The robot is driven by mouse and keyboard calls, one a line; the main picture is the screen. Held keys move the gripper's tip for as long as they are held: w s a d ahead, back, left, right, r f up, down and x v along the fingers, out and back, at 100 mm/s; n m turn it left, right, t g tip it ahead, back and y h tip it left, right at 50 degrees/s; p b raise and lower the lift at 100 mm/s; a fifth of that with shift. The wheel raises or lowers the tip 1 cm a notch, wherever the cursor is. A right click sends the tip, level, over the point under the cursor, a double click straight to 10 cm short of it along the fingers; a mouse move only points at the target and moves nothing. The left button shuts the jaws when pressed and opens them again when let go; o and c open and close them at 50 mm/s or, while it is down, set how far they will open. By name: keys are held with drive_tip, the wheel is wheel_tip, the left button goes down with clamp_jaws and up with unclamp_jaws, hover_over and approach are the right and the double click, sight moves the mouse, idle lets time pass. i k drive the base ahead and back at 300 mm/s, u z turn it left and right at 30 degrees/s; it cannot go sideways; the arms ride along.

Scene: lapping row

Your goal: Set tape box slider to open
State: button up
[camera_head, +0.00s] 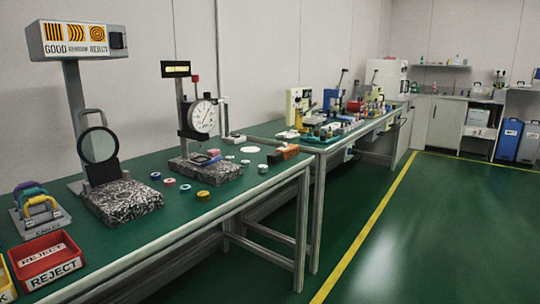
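I cannot make out a tape box or its slider for certain in the head view. An orange and black box-shaped item (284,154) lies near the right end of the near bench; it is too small to tell whether it has a slider. My gripper is not in view.
The near green-topped bench (228,203) holds a dial gauge stand (200,118), a round lens on a speckled block (122,200), small coloured rings and a red REJECT tray (46,262). A farther bench is crowded with small machines. Green floor (430,240) right of the yellow line (362,238) is clear.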

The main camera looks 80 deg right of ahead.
sight(285, 147)
drive_tip(key=z, duration=2.9)
